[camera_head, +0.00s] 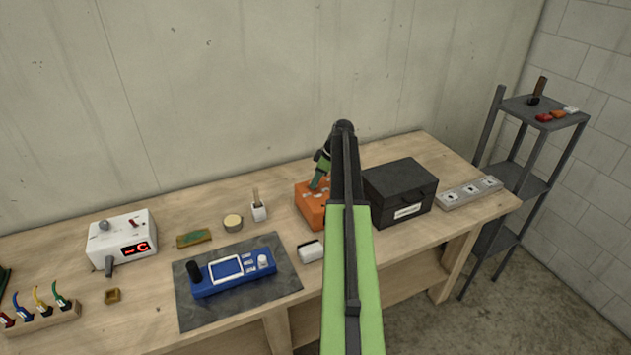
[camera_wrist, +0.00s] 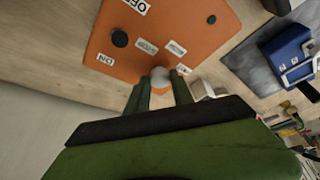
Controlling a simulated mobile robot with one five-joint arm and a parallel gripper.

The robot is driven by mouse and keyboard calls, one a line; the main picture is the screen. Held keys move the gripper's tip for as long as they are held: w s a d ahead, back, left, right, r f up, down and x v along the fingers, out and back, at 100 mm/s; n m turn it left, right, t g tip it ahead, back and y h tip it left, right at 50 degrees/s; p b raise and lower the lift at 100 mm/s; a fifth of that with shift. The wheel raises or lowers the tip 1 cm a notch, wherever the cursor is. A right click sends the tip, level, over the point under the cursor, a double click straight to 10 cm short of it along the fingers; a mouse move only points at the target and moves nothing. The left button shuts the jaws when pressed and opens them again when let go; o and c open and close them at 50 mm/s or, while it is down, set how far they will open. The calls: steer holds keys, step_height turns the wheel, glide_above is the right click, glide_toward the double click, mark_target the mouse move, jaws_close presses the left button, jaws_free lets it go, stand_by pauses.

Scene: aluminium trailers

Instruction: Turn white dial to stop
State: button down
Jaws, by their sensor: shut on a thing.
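An orange control box (camera_head: 306,207) stands on the bench in front of my arm. In the wrist view its orange face (camera_wrist: 190,22) carries a dark round knob and several small white labels, two reading roughly OFF and ON. The white dial (camera_wrist: 160,72) sits at the near edge of that face. My gripper (camera_wrist: 161,84) has its green fingers on both sides of the dial and is shut on it. In the head view my gripper (camera_head: 319,178) is at the orange box, and the dial is hidden there. The small label print near the dial is too blurred to read surely.
A black case (camera_head: 400,192) stands close right of the orange box. A blue device (camera_head: 234,274) lies on a dark mat (camera_head: 196,315) to the left front. A small white block (camera_head: 310,251) is in front. A metal shelf (camera_head: 518,172) stands at the right.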

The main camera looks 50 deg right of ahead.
steer(key=shift+w+d+n+g+y, duration=0.15)
steer(key=shift+n+g+y, duration=0.25)
steer(key=shift+n, duration=1.2)
steer(key=c, duration=1.1)
jaws_free()
steer(key=p+v, duration=1.6)
steer(key=v, duration=0.1)
steer(key=shift+d, duration=0.25)
steer(key=shift+r, duration=0.1)
